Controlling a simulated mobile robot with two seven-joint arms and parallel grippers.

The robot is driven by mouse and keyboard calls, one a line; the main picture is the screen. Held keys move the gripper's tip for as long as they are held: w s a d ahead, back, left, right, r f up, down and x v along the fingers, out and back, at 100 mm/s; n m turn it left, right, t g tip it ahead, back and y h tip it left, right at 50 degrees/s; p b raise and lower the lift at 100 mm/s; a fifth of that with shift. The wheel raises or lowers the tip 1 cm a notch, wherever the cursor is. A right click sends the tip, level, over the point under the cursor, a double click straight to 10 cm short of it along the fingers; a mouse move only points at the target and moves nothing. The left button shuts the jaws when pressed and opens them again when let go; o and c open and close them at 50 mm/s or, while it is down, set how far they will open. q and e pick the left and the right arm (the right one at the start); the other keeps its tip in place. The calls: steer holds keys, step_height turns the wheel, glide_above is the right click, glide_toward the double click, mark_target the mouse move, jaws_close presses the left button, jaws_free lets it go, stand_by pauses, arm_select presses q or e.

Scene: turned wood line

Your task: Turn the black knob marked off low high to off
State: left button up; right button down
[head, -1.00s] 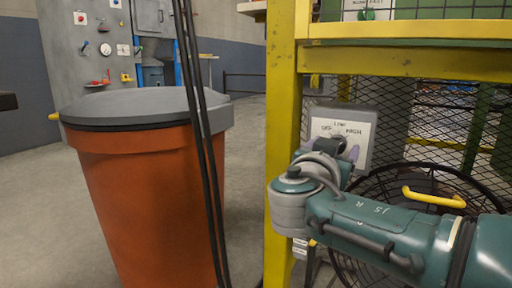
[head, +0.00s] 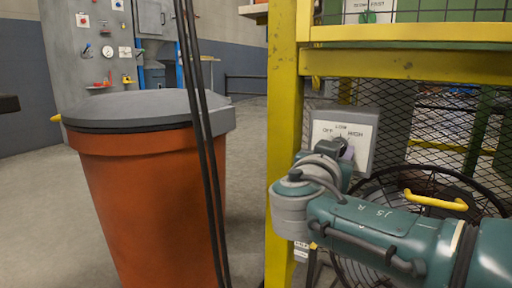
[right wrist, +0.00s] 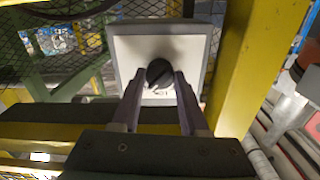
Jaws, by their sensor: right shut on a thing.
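The grey switch box (head: 362,157) with a white plate marked OFF, LOW and HIGH is fixed by the yellow post in the head view. My right gripper (head: 344,148) is at the front of this plate and hides most of the knob there. In the right wrist view, the black round knob (right wrist: 159,73) sits on the pale plate (right wrist: 128,51), between the tips of my right gripper (right wrist: 160,80), which is shut on it. I cannot tell for sure which mark the knob points to. My left gripper is not in view.
A yellow post (head: 283,120) stands just left of the box, with a yellow shelf beam (head: 410,64) above. A black fan guard with a yellow handle (head: 435,200) is below right. An orange bin (head: 150,200) and hanging black cables (head: 205,150) stand left.

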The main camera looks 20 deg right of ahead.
steer(key=n, duration=1.7)
steer(key=shift+n, duration=0.4)
stand_by(0.5)
steer(key=shift+c, duration=2.1)
jaws_free()
steer(key=p+v, duration=0.5)
steer(key=v, duration=0.5)
